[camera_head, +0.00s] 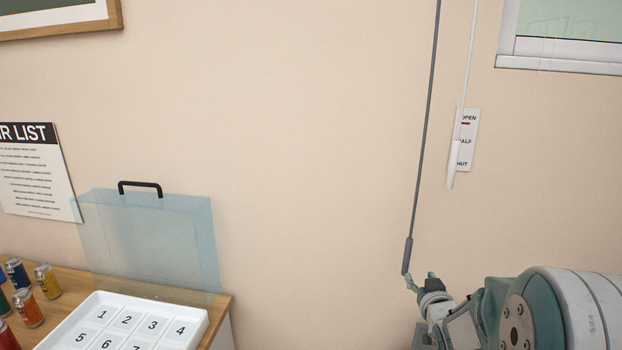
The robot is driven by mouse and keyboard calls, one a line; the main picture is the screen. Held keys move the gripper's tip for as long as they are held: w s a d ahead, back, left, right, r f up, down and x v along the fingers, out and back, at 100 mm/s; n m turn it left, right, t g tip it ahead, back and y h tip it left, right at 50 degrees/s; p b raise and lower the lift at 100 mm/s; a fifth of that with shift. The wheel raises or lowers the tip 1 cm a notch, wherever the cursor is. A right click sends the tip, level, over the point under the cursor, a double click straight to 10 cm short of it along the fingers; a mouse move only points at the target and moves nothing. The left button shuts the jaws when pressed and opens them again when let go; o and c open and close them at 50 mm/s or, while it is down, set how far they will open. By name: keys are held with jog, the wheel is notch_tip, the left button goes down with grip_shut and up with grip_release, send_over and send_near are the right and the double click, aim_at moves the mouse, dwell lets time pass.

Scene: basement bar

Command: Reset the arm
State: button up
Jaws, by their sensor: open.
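My gripper (420,283) is at the lower right, seen small and at an angle beyond my arm. It is open, and no object shows between its fingers. A long dark grey rod (424,120) hangs down the wall to a thicker grip (407,256). The grip's lower end is just above my gripper's left fingertip in the picture. I cannot tell whether they touch.
A thin white cord with a white handle (453,165) hangs over an OPEN/HALF/SHUT label (464,140) below a window (560,45). At lower left, a wooden counter (222,303) bears a numbered white tray (200,335), several cans (47,280) and a clear panel with a black handle (140,185).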

jog(key=s+a+r+g, duration=0.2)
jog(key=s+a+g, duration=0.1)
jog(key=s, duration=0.7)
jog(key=s+a+r+g, duration=0.2)
jog(key=s+a+g, duration=0.2)
jog(key=s, duration=0.7)
jog(key=s+a+r+g, duration=0.1)
jog(key=s+a+g, duration=0.2)
jog(key=s, duration=0.7)
jog(key=a, duration=0.2)
jog(key=shift+s+a+r+g+y, duration=0.25)
jog(key=shift+a+r+g+y, duration=0.05)
jog(key=shift+a+r+y, duration=0.1)
